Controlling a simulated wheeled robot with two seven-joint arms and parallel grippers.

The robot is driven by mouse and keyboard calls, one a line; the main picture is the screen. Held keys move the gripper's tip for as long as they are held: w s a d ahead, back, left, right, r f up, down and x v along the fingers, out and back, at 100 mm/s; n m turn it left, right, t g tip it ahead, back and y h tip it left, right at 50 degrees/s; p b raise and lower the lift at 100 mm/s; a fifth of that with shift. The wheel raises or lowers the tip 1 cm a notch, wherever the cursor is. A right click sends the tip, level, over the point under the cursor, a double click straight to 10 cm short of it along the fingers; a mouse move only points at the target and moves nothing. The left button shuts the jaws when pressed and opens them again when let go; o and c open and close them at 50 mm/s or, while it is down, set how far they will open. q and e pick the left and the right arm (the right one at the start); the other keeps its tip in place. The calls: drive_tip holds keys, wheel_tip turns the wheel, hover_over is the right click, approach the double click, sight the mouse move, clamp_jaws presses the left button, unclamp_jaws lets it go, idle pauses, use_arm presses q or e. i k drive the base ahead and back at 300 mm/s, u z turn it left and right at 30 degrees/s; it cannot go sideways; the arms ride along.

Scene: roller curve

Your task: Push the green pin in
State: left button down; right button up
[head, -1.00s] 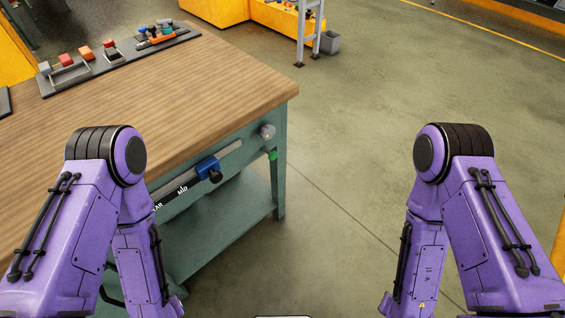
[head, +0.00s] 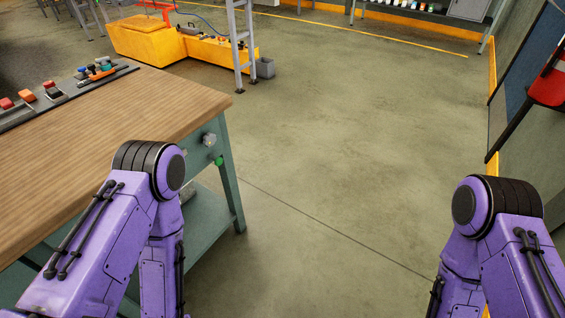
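The green pin (head: 218,161) is a small round knob on the side of the workbench, near its right corner, just below a grey round knob (head: 209,140). My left arm is in front of the bench, left of and nearer than the pin. My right arm is at the lower right over open floor, away from the bench. Both forearms point down and the grippers are below the picture, so neither gripper can be seen. The blue slider part of the bench side is hidden behind my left arm.
The wooden bench top (head: 130,110) fills the left, with a dark strip (head: 62,96) of coloured switches on it. A ladder (head: 239,45), a grey bin (head: 265,68) and a yellow base (head: 148,38) stand behind. Floor (head: 340,150) is clear in the middle and right.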

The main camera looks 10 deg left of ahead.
sight(219, 160)
drive_tip(key=z, duration=1)
drive_tip(key=i, duration=1.05)
drive_tip(key=u, duration=2.05)
